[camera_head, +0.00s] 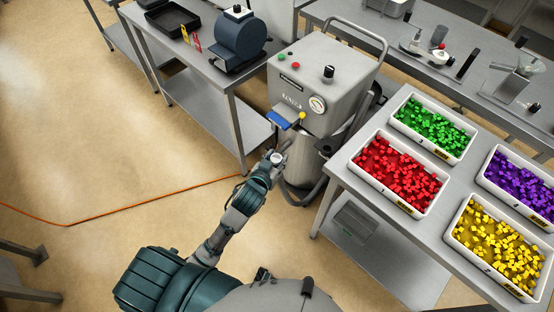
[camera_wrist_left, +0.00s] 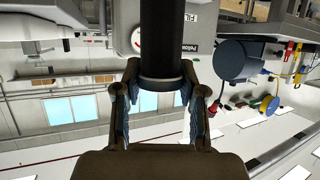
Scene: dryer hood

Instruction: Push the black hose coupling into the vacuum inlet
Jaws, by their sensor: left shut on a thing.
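The grey vacuum machine (camera_head: 325,75) stands between the benches, with a gauge, knobs and a lower metal drum. My left gripper (camera_head: 279,152) is low in front of the drum. In the left wrist view, its two fingers (camera_wrist_left: 160,98) are shut on the black hose coupling (camera_wrist_left: 162,40), one on each side. The coupling runs up out of that picture, in front of the machine's pale panel (camera_wrist_left: 200,28). A dark hose (camera_head: 302,194) curves beside the drum. The inlet cannot be made out, nor whether the coupling touches it. My right gripper is not in view.
A bench (camera_head: 222,80) with a dark blue device (camera_head: 238,45) stands left of the vacuum. A table on the right holds bins of green (camera_head: 430,128), red (camera_head: 398,172), purple and yellow cubes. An orange cable (camera_head: 140,209) crosses the open floor at left.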

